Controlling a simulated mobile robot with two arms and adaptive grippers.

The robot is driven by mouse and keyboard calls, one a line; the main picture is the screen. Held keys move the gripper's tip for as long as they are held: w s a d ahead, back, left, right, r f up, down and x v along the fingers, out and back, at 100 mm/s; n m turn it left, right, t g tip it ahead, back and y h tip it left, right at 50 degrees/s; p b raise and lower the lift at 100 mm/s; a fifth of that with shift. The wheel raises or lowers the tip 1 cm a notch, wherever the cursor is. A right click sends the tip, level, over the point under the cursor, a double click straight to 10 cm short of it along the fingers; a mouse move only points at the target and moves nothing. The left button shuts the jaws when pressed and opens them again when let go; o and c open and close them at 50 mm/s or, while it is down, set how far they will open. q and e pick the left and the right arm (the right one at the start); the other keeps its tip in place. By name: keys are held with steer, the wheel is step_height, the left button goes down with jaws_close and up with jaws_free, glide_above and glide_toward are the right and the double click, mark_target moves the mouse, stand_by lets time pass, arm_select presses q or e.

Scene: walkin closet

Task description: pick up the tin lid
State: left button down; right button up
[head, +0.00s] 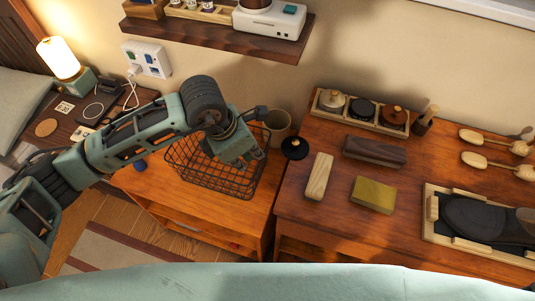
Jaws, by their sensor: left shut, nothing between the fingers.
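A round black lid with a small brass-coloured knob (294,147), which looks like the tin lid, lies at the left end of the right-hand wooden table. My left gripper (247,158) is over the dark wire basket (190,172), left of the lid and apart from it. The gripper is shut and empty. Its fingers partly hide the basket's inside. A wooden tray (343,119) at the table's back holds three round tins; the middle one is black (362,110). My right gripper is not in view.
A grey cup (278,125) stands close behind the gripper and lid. A pale wooden block (319,176), a dark brush-like block (374,151) and a yellow block (373,194) lie right of the lid. A wall shelf (220,38) overhangs the back.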

mark_target(295, 145)
arm_select(q)
steer(key=w+d+f+p, duration=0.2)
steer(key=d+f, duration=0.2)
steer(key=shift+w+d+f, duration=0.25)
steer(key=shift+w+d, duration=0.05)
steer(key=shift+d, duration=0.1)
steer(key=shift+w+d+b, duration=0.4)
steer(key=shift+d+b, duration=0.35)
steer(key=shift+b, duration=0.05)
